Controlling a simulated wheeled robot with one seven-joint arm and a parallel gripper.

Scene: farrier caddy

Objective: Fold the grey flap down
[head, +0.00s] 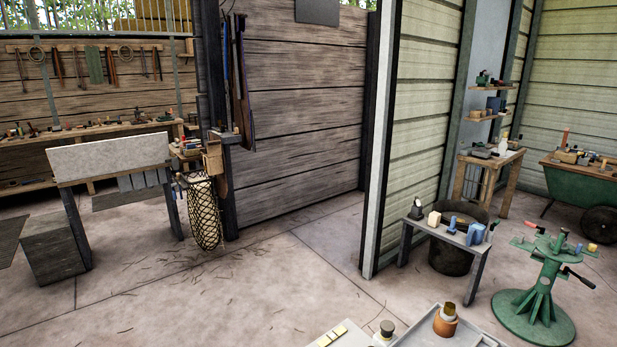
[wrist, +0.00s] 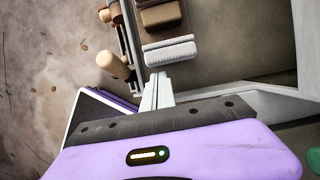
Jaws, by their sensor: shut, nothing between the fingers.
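My gripper (wrist: 158,80) shows in the wrist view with its pale fingers together and nothing between them. Its tips are close to a block with a ribbed, pale grey lower part (wrist: 170,52); I cannot tell whether they touch. In the head view a broad light grey panel (head: 110,158) stands tilted up on a dark-legged frame at the left. A pale grey strip (wrist: 307,40) runs along the right of the wrist view. I cannot tell for sure which of these is the grey flap. My gripper is not visible in the head view.
Wooden handles (wrist: 114,65) and a brown block (wrist: 161,15) lie near my fingers. A pale tray (head: 430,339) with small containers is cut off at the head view's bottom edge. A small bench (head: 440,232) and green stand (head: 541,275) are at right. The middle floor is clear.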

